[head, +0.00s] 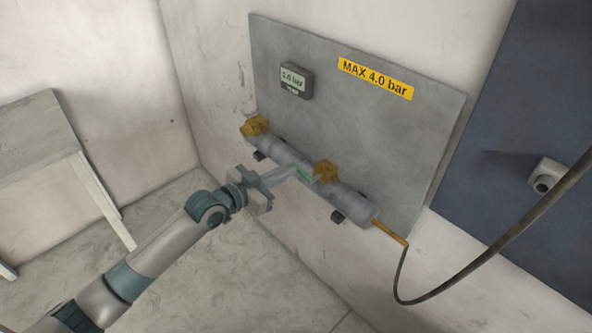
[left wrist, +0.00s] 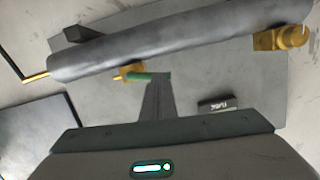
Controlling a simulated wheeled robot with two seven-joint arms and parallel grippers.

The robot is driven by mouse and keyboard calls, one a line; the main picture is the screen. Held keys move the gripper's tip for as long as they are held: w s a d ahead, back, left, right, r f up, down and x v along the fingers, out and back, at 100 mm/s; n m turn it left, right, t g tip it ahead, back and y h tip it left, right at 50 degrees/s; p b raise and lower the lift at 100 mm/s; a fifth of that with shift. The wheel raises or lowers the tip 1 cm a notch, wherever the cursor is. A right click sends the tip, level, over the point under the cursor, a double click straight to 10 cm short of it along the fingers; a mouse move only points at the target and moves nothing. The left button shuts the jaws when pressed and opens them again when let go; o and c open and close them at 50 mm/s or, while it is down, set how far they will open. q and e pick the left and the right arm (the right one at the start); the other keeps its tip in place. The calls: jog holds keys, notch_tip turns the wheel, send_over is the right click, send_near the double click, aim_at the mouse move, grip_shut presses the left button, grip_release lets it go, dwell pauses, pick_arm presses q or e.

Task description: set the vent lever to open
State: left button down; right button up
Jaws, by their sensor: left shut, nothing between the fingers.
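The vent lever is a small green handle (head: 305,176) at the brass valve (head: 326,170) on the grey pipe (head: 345,196). In the left wrist view the green lever (left wrist: 140,76) runs from the brass fitting (left wrist: 125,73) across the fingertips. My left gripper (head: 294,171) is shut, with its narrow fingers reaching to the lever. In the left wrist view the fingertips (left wrist: 161,77) overlap the lever's free end; I cannot tell whether they touch it. Nothing is held between them. My right gripper is out of view.
A grey panel (head: 400,140) on the wall carries a pressure display (head: 296,80) and a yellow label (head: 376,79) reading "MAX 4.0 bar". A second brass fitting (head: 255,126) is at the pipe's left end. A dark hose (head: 480,250) hangs at right. A grey table (head: 40,140) stands left.

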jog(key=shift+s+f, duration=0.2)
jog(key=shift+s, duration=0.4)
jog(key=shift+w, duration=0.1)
pick_arm(q)
jog(key=shift+r, duration=0.2)
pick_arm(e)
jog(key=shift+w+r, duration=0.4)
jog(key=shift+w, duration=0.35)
